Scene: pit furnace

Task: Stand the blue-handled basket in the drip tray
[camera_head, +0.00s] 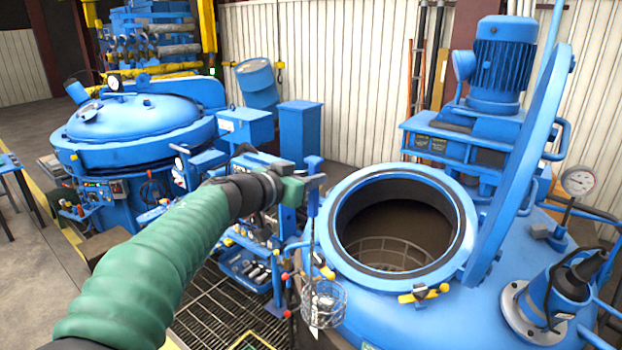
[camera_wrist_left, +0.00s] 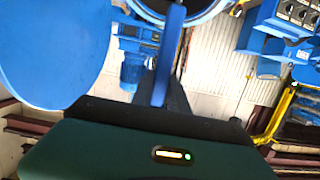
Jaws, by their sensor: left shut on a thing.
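My left gripper (camera_head: 310,183) is shut on the upright blue handle (camera_head: 313,168) of the basket. In the left wrist view the blue handle (camera_wrist_left: 168,60) stands up from between the dark fingers (camera_wrist_left: 172,98). The wire basket (camera_head: 325,303) hangs below on a thin rod, roughly upright, with small metallic pieces in it. In the head view it shows in front of the left side of the open furnace mouth (camera_head: 405,220); whether it touches anything there I cannot tell. I cannot pick out the drip tray with certainty. My right gripper is not in view.
The round furnace lid (camera_head: 520,165) stands raised at the right of the mouth. A pressure gauge (camera_head: 578,181) and a blue motor unit (camera_head: 560,293) stand farther right. A blue rack with a tray of parts (camera_head: 243,268) and floor grating (camera_head: 205,315) lie to the left.

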